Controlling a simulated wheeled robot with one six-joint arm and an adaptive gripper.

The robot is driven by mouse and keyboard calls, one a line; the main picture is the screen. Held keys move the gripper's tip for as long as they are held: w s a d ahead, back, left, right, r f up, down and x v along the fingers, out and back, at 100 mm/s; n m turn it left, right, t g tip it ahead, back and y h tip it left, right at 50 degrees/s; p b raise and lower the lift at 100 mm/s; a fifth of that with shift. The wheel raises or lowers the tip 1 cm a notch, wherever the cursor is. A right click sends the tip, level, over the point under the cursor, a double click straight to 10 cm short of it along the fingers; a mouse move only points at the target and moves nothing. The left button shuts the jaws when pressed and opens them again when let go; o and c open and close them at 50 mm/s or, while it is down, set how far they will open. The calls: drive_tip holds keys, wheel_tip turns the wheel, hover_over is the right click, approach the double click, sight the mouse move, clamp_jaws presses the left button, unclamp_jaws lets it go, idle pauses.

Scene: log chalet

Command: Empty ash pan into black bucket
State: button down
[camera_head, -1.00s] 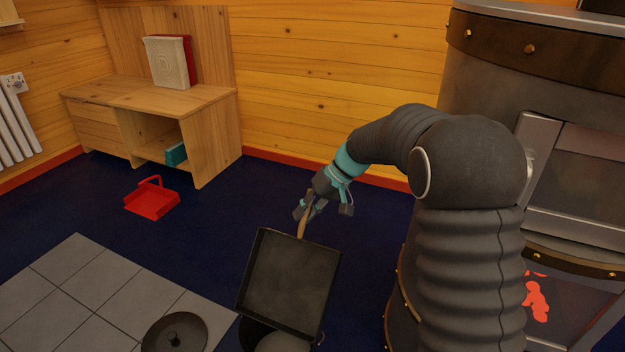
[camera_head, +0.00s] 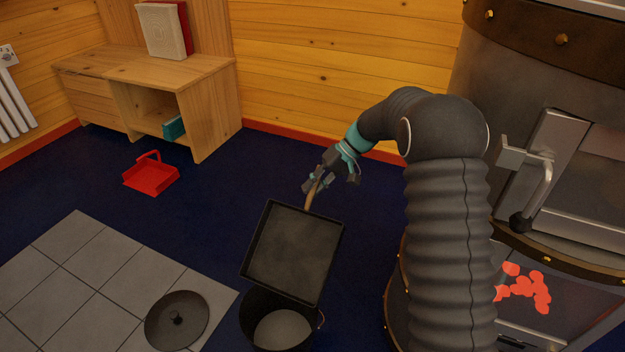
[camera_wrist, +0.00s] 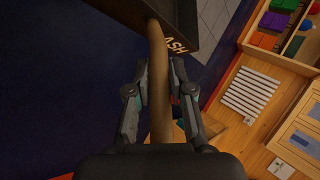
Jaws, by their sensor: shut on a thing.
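The ash pan (camera_head: 293,250) is a dark square tray with a wooden handle (camera_head: 311,196). My gripper (camera_head: 319,182) is shut on that handle. In the wrist view the handle (camera_wrist: 159,85) runs between the fingers of my gripper (camera_wrist: 158,88) up to the pan (camera_wrist: 195,20), which is marked "ASH". The pan is tilted, its lower edge over the black bucket (camera_head: 262,333). Its inside looks dark, with no clear pile on it. The bucket stands on the floor at the bottom of the head view, with a grey surface (camera_head: 283,328) inside. The pan hides part of the bucket's rim.
A round dark lid (camera_head: 177,319) lies on the grey tiles (camera_head: 75,268) left of the bucket. A red dustpan (camera_head: 151,177) sits on the blue floor. A wooden bench (camera_head: 150,85) stands behind. The stove (camera_head: 565,190) with red embers (camera_head: 524,288) is at right.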

drive_tip(key=w+d+f+m+g+y, duration=0.1)
drive_tip(key=w+f+g, duration=0.1)
drive_tip(key=f, duration=0.3)
drive_tip(key=w+f+m+g+y, duration=0.1)
drive_tip(key=w+f+g+y, duration=0.1)
drive_tip(key=f, duration=0.4)
drive_tip(key=shift+w+d+f+g, duration=0.2)
drive_tip(key=shift+w+d+g, duration=0.2)
drive_tip(key=shift+g, duration=0.2)
